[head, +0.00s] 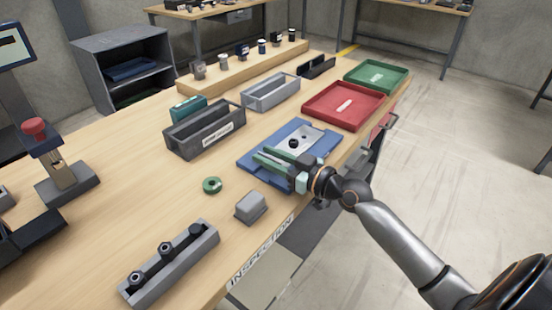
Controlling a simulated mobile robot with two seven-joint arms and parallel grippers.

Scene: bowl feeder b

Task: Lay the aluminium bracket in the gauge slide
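My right gripper (265,157) reaches in from the right, low over the near-left part of a blue fixture plate (248,158). Its two green-faced fingers point left and look apart, with a gap between them. A light grey metal piece with a black round part (306,136) lies on the blue plate just beyond the fingers. I cannot tell for certain whether it is the aluminium bracket or part of the gauge slide. The wrist and fingers hide the near-right part of the plate. My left gripper is not in view.
A red tray (326,113) and a green tray (360,82) stand beyond the plate. A dark grey bin (212,137) and a lighter bin (270,97) stand behind it. A green ring (212,185), a grey block (251,207) and a grey rail (185,268) lie nearer.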

